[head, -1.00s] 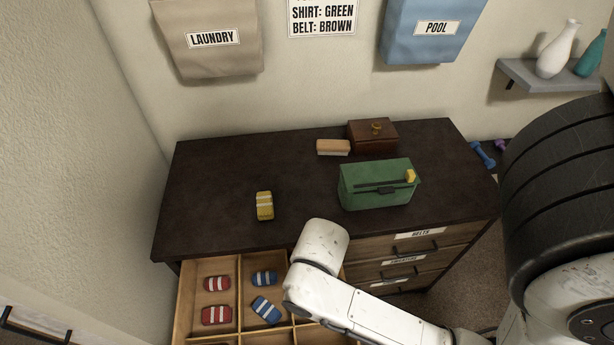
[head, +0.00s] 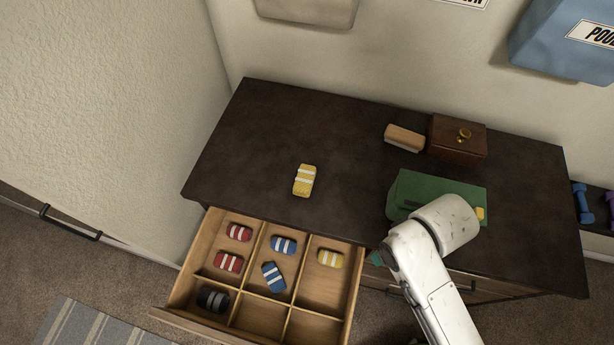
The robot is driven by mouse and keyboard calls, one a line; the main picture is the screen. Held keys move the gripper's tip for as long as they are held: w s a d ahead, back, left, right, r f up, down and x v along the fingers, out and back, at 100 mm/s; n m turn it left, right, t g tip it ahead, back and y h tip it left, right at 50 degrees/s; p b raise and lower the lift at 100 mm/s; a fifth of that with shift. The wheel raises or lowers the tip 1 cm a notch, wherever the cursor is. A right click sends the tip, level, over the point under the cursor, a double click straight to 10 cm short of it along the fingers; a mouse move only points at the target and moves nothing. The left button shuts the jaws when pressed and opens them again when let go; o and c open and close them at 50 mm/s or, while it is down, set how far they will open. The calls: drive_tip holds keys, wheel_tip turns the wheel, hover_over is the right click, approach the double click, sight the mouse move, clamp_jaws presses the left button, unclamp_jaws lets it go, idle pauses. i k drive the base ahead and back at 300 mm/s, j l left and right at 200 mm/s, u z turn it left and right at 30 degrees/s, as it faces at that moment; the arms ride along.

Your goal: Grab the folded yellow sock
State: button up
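A folded yellow sock (head: 304,180) with white bands lies on the dark dresser top (head: 340,130), near its front edge. A second yellow folded sock (head: 330,258) with white bands lies in the back right compartment of the open drawer (head: 262,317). Nothing touches the sock on the dresser top. My gripper does not show in the head view.
The drawer also holds red socks (head: 229,262), blue socks (head: 274,277) and a dark sock (head: 212,299). The dresser top around the sock is clear.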

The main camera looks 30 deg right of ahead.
sight(303, 184)
drive_tip(key=j+u, duration=0.75)
drive_tip(key=l, duration=0.1)
